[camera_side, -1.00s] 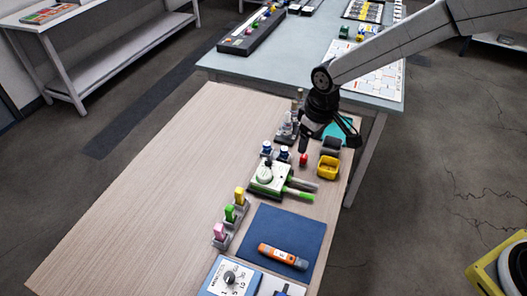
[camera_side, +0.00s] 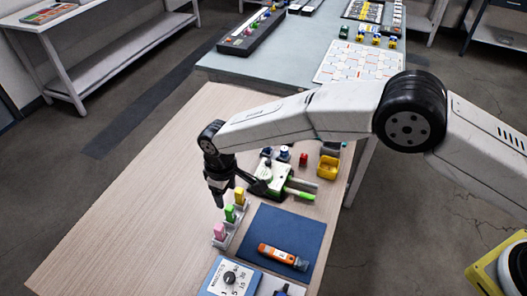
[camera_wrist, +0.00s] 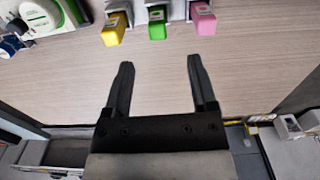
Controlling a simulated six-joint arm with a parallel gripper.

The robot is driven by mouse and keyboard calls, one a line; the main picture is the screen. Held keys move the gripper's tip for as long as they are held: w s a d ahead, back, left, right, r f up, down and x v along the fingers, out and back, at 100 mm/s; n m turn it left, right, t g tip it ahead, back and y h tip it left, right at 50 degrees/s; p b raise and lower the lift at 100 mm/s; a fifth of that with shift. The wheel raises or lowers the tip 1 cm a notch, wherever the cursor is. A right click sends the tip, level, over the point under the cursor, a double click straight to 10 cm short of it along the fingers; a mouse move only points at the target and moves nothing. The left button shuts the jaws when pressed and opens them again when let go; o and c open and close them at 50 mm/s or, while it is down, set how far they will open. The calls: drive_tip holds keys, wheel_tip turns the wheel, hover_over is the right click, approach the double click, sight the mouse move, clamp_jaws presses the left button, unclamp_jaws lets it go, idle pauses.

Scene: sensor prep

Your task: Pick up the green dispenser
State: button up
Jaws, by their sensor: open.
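The green dispenser (camera_side: 230,213) stands in a grey holder between a yellow dispenser (camera_side: 239,196) and a pink dispenser (camera_side: 220,231). In the wrist view the green dispenser (camera_wrist: 157,26) is at the top centre, with the yellow one (camera_wrist: 114,32) to its left and the pink one (camera_wrist: 203,20) to its right. My gripper (camera_side: 220,198) is just left of the row in the side view. In the wrist view my gripper (camera_wrist: 157,75) is open and empty, with its fingertips apart from the dispensers and bare wood between them.
A blue mat (camera_side: 270,236) with an orange device (camera_side: 283,257) lies right of the holder. A white and green device (camera_side: 270,180) and a yellow bin (camera_side: 328,167) are farther back. A dial box (camera_side: 230,277) sits in front. The table's left side is clear.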

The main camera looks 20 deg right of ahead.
sight(229, 208)
drive_tip(key=shift+w+d+f, duration=0.1)
drive_tip(key=shift+d+f, duration=0.05)
drive_tip(key=shift+f, duration=3.75)
clamp_jaws()
